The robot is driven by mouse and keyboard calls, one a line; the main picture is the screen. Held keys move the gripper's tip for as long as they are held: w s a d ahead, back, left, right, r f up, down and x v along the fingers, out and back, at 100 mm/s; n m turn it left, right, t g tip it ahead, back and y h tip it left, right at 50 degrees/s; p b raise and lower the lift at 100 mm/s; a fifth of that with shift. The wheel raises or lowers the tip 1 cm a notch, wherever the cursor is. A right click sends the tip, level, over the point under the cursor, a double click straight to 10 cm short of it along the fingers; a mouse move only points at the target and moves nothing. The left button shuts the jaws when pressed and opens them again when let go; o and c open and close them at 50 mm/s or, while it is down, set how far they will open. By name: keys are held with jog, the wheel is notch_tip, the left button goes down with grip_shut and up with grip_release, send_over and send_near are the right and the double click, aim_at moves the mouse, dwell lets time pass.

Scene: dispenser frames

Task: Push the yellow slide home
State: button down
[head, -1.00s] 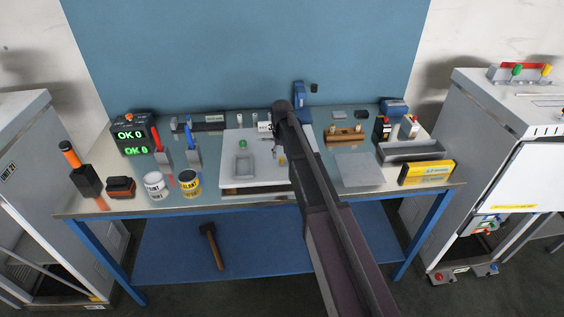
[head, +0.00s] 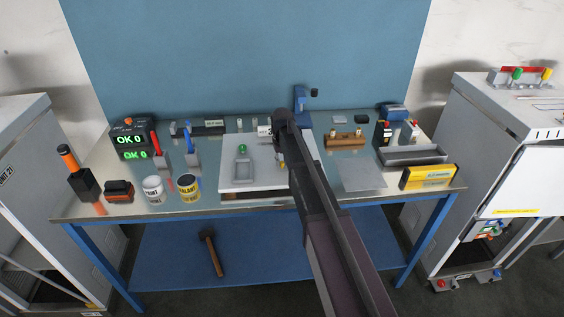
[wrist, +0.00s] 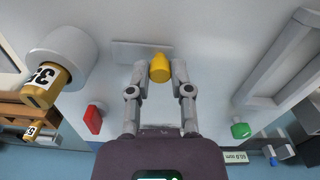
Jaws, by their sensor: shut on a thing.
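The yellow slide knob (wrist: 160,67) is a small yellow block at the top middle of the wrist view, beside a pale raised strip on the white plate. My gripper (wrist: 160,72) is shut on it, one finger at each side. In the head view, only a small bit of yellow (head: 282,161) shows beside my arm. The white plate (head: 262,183) lies on the bench. My arm hides its right part and my fingertips there. How far the slide sits from its end cannot be told.
A green knob (wrist: 240,130) and a red knob (wrist: 93,119) stand on either side of my gripper. A white cylinder with a numbered yellow-brown piece (wrist: 45,86) is at the left. Paint cans (head: 153,187) and a yellow box (head: 428,177) stand on the bench.

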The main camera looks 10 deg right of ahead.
aim_at(282, 162)
jog(key=shift+d, duration=0.8)
jog(key=c, duration=0.5)
grip_release()
jog(key=shift+a, duration=0.15)
jog(key=shift+a, duration=0.75)
notch_tip(282, 162, up, 14)
jog(key=p, duration=1.4)
jog(key=shift+m, duration=0.9)
jog(key=s+d+f+b, duration=0.2)
jog(key=s, duration=0.7)
jog(key=s+d+f+b, duration=0.3)
jog(key=s, duration=0.7)
jog(key=s+d+f+b, duration=0.3)
jog(key=s, duration=0.7)
jog(key=shift+d+f, duration=0.2)
jog(key=shift+f, duration=0.05)
